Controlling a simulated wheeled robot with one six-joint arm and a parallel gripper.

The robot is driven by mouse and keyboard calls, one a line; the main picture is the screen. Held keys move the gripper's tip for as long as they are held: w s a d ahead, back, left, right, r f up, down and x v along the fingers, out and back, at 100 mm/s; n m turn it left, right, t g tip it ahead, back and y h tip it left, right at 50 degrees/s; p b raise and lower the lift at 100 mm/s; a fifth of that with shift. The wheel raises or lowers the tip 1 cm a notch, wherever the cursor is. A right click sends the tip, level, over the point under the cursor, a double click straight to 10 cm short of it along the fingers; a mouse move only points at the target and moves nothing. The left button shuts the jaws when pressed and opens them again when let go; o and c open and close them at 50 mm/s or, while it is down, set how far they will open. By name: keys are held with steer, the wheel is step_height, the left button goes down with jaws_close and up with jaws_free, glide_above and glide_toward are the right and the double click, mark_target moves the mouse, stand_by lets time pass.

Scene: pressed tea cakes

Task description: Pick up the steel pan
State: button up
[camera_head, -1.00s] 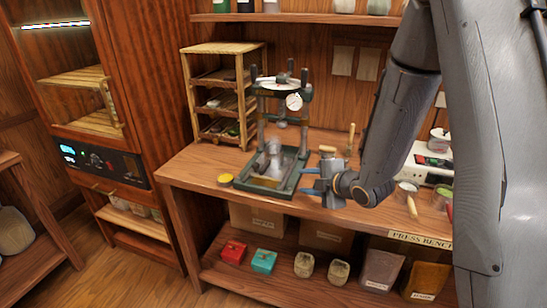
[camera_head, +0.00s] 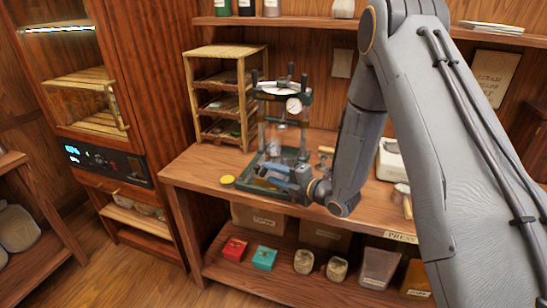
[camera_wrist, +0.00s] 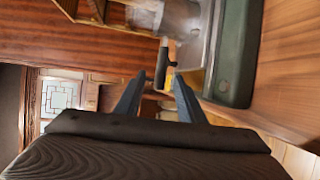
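A grey steel vessel, most likely the steel pan (camera_head: 273,149), stands on the green base of the press (camera_head: 246,184), under its plate. It shows blurred at the top of the wrist view (camera_wrist: 181,20), with a dark handle-like bar (camera_wrist: 162,62) beside it. My gripper (camera_head: 262,174) is in front of the press, over the front edge of its base. Its two blue fingers are apart, with nothing seen between them. In the wrist view my gripper (camera_wrist: 157,98) points towards the dark bar, which lies beyond the fingertips. My gripper partly hides the press base.
A yellow lid (camera_head: 228,180) lies left of the press on the bench (camera_head: 190,170). A wooden rack (camera_head: 222,95) stands behind left. The press uprights and gauge (camera_head: 294,105) rise close above my gripper. The lower shelf holds red and teal boxes.

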steer(key=shift+w+a+f, duration=0.2)
steer(key=shift+w+a, duration=0.3)
steer(key=shift+c, duration=0.5)
jaws_close()
steer(key=shift+r, duration=0.1)
